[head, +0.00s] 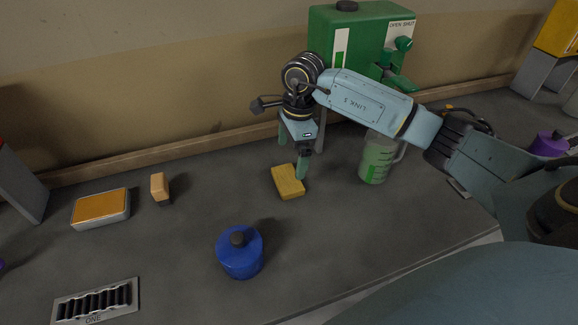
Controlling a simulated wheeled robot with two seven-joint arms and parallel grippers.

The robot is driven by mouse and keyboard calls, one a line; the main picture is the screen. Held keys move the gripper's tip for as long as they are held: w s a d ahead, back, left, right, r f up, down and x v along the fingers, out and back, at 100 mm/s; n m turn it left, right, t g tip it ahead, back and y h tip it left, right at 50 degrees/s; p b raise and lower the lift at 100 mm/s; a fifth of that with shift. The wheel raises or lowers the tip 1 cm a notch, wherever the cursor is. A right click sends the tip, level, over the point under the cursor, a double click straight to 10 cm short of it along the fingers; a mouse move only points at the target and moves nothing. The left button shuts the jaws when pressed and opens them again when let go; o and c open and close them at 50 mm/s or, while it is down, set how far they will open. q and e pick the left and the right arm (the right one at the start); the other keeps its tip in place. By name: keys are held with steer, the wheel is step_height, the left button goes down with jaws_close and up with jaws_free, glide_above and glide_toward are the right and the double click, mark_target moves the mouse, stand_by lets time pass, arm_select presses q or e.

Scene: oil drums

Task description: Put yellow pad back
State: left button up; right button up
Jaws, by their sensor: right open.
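A yellow pad (287,182) lies flat on the grey bench top, near the middle of the head view. My right gripper (292,160) points down just above and behind the pad, with its fingers apart and nothing between them. Its nearer fingertip overlaps the pad's upper right edge in the picture; I cannot tell whether it touches. A shallow pale tray with an orange top (101,207) sits at the left of the bench. My left gripper is not in view.
A small orange block with a dark end (158,187) stands right of the tray. A blue canister (240,254) and a slotted rack marked ONE (98,302) are in front. A measuring jug (376,160) and green drum (345,27) stand right.

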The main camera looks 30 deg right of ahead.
steer(key=r, duration=0.4)
steer(key=shift+s+d+r, duration=0.1)
steer(key=shift+d, duration=0.15)
